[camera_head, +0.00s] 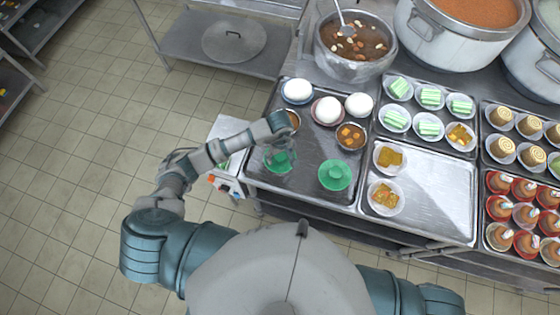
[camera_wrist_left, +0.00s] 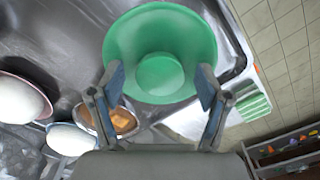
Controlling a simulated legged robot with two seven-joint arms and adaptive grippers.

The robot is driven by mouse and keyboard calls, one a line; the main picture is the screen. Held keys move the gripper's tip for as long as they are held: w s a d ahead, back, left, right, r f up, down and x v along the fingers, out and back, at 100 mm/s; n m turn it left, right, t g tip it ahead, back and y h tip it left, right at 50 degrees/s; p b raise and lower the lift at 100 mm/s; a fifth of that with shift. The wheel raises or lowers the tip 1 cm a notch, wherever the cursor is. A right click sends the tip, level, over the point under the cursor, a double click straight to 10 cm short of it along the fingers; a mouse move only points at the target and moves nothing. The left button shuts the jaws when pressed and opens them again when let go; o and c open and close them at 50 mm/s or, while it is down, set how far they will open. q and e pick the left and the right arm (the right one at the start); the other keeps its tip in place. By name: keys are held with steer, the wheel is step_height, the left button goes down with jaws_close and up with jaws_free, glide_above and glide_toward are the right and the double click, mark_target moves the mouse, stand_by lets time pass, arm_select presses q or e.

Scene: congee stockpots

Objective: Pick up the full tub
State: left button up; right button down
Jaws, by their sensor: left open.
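Two round green tubs stand on the dark metal tray (camera_head: 308,184). The left green tub (camera_head: 279,165) is partly hidden under my left gripper (camera_head: 281,151); the right green tub (camera_head: 335,175) is in plain view with a round raised middle. In the left wrist view the left tub (camera_wrist_left: 160,40) lies just ahead of my left gripper (camera_wrist_left: 161,82), centred between its blue-padded fingertips. The fingers are apart and nothing is clamped; I cannot tell if they touch the rim. Which tub is full is not clear. My right gripper is out of view.
Bowls with white buns (camera_head: 327,111) and brown bowls (camera_head: 351,136) stand behind the tubs; one brown bowl (camera_wrist_left: 123,120) is close to the left fingers. A tray with yellow dishes (camera_head: 431,199) adjoins on the right. A stockpot (camera_head: 352,68) stands behind.

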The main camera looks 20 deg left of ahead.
arm_select(q)
jaws_close()
steer(key=shift+r, duration=0.1)
